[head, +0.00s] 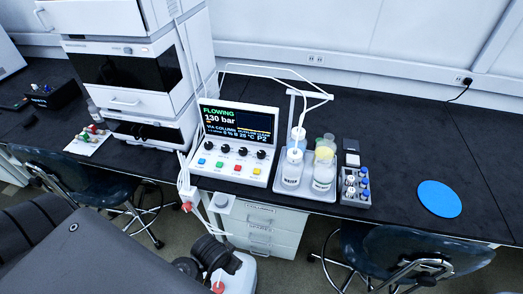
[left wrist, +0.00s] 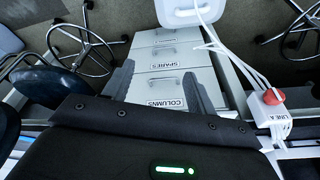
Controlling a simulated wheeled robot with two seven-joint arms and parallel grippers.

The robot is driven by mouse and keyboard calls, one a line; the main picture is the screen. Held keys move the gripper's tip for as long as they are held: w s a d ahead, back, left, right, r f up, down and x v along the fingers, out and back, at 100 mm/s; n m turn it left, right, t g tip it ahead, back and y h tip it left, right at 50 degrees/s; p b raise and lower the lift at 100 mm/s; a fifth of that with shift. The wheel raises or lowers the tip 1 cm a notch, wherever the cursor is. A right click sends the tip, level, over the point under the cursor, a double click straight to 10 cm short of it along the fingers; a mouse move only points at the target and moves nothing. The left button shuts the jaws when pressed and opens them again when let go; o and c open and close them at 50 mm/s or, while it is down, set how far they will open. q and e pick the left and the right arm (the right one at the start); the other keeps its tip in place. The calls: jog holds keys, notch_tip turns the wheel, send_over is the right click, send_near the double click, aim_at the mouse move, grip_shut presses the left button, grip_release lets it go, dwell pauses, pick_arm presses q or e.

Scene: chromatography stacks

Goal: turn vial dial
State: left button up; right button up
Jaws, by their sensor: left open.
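In the head view, a white control box (head: 232,178) stands on the black bench. Its screen (head: 236,121) reads FLOWING and 130 bar. Below the screen is a row of black dials (head: 242,151), above coloured buttons (head: 237,169). The dial labels are too small to read, so I cannot tell which is the vial dial. In the left wrist view, my left gripper (left wrist: 159,66) is open and empty, its two grey fingers apart, with the drawers behind them. The dials do not show there. I cannot make out its fingers in the head view. My right gripper is not in view.
Bottles stand on a tray (head: 310,190) right of the box, beside a vial rack (head: 356,187). A tall instrument stack (head: 125,75) stands left. Tubing and a red valve knob (head: 187,206) hang at the bench front. Drawers (head: 262,226) are below. A blue disc (head: 439,199) lies right.

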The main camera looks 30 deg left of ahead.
pick_arm(q)
notch_tip(320, 180, up, 8)
jog(key=w+p, duration=0.2)
jog(key=w, duration=0.1)
jog(key=n+y, duration=0.2)
jog(key=n, duration=0.6)
send_near(261, 153)
jog(key=shift+t, duration=0.3)
jog(key=x, duration=0.2)
jog(key=b+x, duration=0.1)
jog(key=x, duration=0.2)
jog(key=b+x, duration=0.1)
jog(key=x, duration=0.1)
jog(key=shift+s+d+f, duration=0.1)
jog(key=shift+s+f, duration=0.15)
jog(key=shift+f, duration=0.15)
jog(key=shift+w+f+m, duration=0.2)
jog(key=shift+f+m, duration=0.1)
jog(key=shift+f, duration=0.1)
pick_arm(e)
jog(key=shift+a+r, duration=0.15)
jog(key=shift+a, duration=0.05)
pick_arm(q)
jog(key=shift+c, duration=0.5)
jog(key=c, duration=0.9)
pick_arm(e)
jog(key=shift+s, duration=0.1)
